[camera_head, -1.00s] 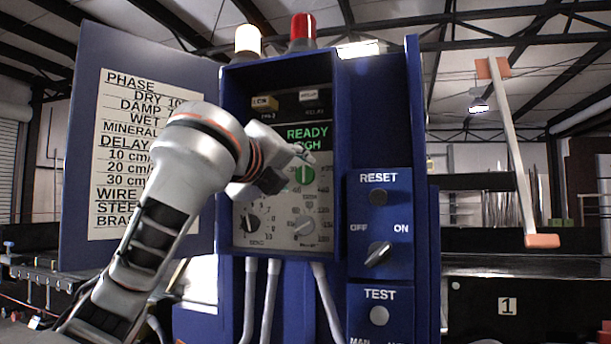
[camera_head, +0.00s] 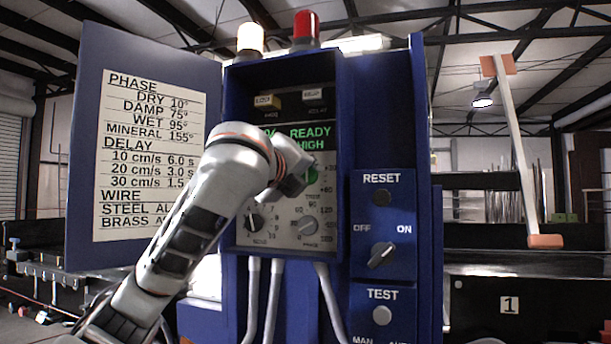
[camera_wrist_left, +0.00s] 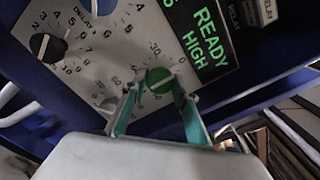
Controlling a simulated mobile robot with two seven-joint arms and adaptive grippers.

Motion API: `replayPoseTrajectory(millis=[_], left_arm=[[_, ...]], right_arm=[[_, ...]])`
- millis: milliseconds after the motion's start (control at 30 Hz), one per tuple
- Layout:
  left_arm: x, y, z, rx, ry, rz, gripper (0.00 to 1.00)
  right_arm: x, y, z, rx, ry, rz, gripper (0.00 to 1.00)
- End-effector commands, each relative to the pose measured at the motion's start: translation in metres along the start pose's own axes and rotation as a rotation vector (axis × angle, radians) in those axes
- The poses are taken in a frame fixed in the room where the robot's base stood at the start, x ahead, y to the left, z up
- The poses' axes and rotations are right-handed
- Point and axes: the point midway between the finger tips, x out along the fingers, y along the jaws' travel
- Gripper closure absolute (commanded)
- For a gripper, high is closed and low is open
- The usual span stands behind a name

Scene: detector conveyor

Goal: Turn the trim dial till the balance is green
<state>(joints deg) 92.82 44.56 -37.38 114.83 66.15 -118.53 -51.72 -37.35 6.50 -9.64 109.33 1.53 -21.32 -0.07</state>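The trim dial is a green round knob with a pale line across it, on the grey panel inside the blue cabinet; it shows in the wrist view (camera_wrist_left: 159,81) and partly behind my gripper in the head view (camera_head: 312,175). My left gripper (camera_head: 303,172) is at the dial. In the left wrist view its two teal-sided fingers (camera_wrist_left: 159,92) stand apart, one on each side of the dial; contact is not clear. The display (camera_head: 310,138) reads READY and HIGH in green letters. My right gripper is not in view.
Two black-and-grey dials (camera_head: 255,219) (camera_head: 305,225) sit below on the panel. A RESET, OFF/ON and TEST switch column (camera_head: 381,256) stands to the right. The open cabinet door (camera_head: 85,170) carries a printed chart at left. White and red lamps top the cabinet.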

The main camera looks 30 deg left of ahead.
Motion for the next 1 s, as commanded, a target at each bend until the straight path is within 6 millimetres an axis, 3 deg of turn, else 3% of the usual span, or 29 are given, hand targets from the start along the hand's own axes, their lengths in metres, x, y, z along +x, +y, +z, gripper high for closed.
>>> replayPoseTrajectory(millis=[467, 1000], left_arm=[[-0.0002, 0.0002, -0.0001, -0.100, 0.000, 0.000, 0.93], [-0.0001, 0.0007, -0.0006, -0.575, -0.001, 0.000, 0.93]], right_arm=[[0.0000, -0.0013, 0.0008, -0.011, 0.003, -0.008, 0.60], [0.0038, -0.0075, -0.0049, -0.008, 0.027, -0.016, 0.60]])
